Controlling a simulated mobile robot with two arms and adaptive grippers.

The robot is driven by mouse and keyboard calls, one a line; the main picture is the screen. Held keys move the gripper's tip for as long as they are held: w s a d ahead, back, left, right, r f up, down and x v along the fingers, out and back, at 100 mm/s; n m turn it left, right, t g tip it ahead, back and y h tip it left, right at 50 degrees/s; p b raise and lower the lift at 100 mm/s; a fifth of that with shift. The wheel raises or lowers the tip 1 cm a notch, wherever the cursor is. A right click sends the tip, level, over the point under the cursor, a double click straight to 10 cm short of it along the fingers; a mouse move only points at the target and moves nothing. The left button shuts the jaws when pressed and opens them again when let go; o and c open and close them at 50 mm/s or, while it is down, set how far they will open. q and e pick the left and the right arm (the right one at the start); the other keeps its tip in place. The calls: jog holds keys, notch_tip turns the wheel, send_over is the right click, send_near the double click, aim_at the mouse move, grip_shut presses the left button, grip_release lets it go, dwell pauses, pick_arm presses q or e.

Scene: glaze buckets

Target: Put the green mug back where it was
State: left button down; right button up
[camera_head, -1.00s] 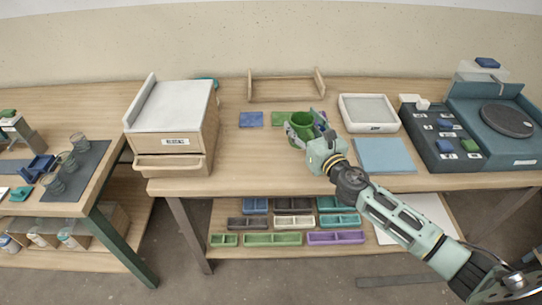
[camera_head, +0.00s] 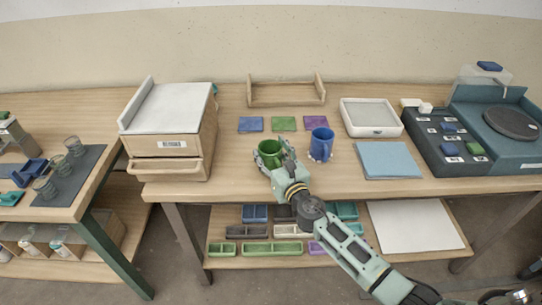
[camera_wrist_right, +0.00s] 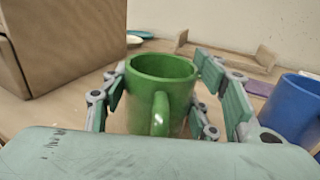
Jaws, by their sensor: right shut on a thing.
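The green mug (camera_head: 270,153) stands upright on or just above the table, in front of the blue and green mats. My right gripper (camera_head: 279,158) is shut on it. In the right wrist view the mug (camera_wrist_right: 160,88) sits between the two fingers, its handle facing the camera. A blue mug (camera_head: 321,145) stands to the right, in front of the purple mat (camera_head: 315,123); it also shows in the wrist view (camera_wrist_right: 297,108). The blue mat (camera_head: 251,124) and the green mat (camera_head: 285,124) are bare. My left gripper is not in view.
A wooden drawer box (camera_head: 172,140) with its drawer slightly open stands left of the mug. A low wooden rack (camera_head: 287,94) is behind the mats. A white tray (camera_head: 371,117) and blue sheets (camera_head: 388,160) lie to the right.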

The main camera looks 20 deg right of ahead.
jog(key=o, duration=1.6)
jog(key=shift+c, duration=0.2)
jog(key=shift+r, duration=0.15)
jog(key=shift+s, duration=0.35)
jog(key=s+d, duration=0.1)
jog(key=s, duration=1)
jog(key=shift+s+d, duration=0.15)
jog(key=shift+d, duration=0.05)
